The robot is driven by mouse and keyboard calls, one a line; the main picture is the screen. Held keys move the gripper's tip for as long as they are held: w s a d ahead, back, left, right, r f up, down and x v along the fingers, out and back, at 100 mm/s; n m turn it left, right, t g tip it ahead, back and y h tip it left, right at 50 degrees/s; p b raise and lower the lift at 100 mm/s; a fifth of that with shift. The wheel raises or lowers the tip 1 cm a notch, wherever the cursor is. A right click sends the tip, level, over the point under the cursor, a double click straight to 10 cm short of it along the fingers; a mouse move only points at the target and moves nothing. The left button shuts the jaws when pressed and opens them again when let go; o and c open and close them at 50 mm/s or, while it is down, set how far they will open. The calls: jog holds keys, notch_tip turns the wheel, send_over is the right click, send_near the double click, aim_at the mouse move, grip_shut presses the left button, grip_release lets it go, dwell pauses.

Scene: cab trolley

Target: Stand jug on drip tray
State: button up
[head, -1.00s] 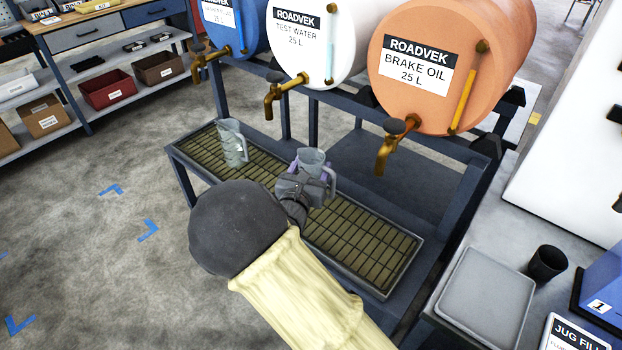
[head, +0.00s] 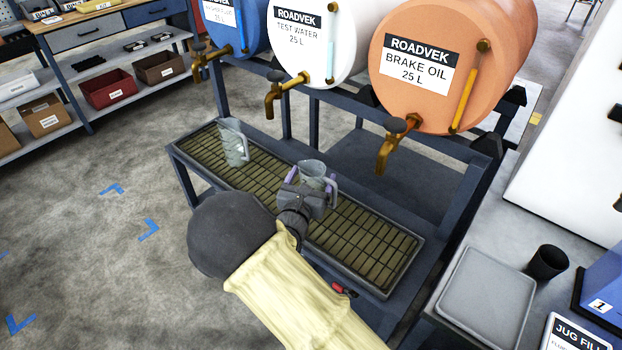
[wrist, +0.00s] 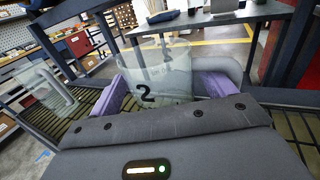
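A clear jug with a grey handle (head: 313,170) is upright at the drip tray, just behind my gripper (head: 308,184). In the wrist view the jug (wrist: 160,75) carries a black "2" and sits between my purple fingers (wrist: 160,95), which appear closed against its sides. The drip tray (head: 360,235) is a long, dark-rimmed tray with a slatted grate under the taps. The jug's base is hidden by my gripper, so I cannot tell whether it touches the grate. A second clear jug (head: 234,142) stands on the tray to the left.
Brass taps hang above the tray from the blue, white and orange brake oil drums (head: 440,65). The grate's right part is clear. A bench at right holds a grey tray (head: 485,298) and a black cup (head: 547,262).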

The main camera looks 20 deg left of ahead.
jog(key=s, duration=1.2)
jog(key=shift+b, duration=0.3)
jog(key=shift+r, duration=0.2)
